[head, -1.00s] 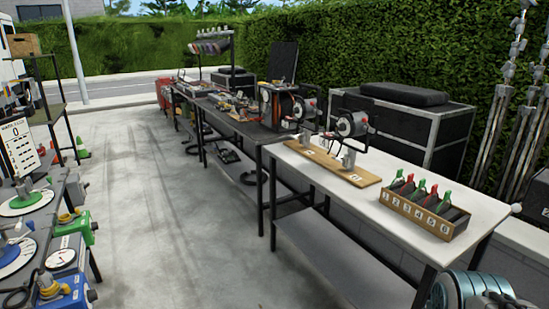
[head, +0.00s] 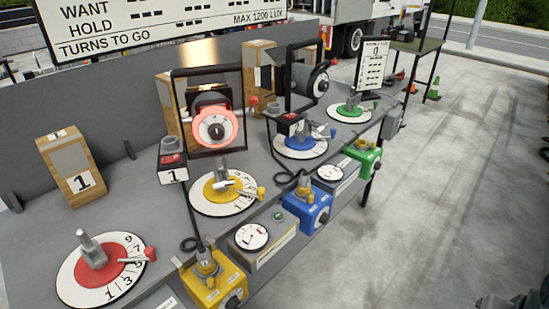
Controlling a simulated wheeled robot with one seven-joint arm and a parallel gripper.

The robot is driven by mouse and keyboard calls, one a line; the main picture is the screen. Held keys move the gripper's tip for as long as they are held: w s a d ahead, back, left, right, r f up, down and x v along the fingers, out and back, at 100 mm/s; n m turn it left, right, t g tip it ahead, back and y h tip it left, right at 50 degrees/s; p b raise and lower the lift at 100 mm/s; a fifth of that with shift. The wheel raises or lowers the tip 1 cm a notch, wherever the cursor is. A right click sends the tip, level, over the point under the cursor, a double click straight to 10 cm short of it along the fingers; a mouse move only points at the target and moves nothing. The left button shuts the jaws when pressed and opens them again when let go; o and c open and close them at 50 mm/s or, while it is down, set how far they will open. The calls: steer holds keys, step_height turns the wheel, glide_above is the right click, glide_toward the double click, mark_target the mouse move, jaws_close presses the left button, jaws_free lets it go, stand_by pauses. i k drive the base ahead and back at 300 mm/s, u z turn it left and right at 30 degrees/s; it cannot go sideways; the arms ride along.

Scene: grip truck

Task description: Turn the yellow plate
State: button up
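The yellow plate (head: 211,190) is a round yellow disc with a white numbered ring around it, on the grey bench in the head view. A grey metal fitting with a pale bar (head: 224,184) stands on it and hides part of the disc. A small yellow-orange knob (head: 261,191) sits at the plate's right edge. My gripper is not in view, so whether it is open or shut does not show. Only a dark piece, perhaps part of my arm, shows at the bottom right corner, well away from the plate.
Similar red (head: 112,268), blue (head: 299,143) and green (head: 344,112) plates share the bench. A lit red-rimmed lamp (head: 216,130) in a black frame stands behind the yellow plate. Yellow (head: 210,289) and blue (head: 311,211) boxes line the front.

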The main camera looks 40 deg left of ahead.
mark_target(228, 194)
steer(key=u, duration=0.95)
steer(key=i, duration=0.95)
steer(key=u, duration=0.65)
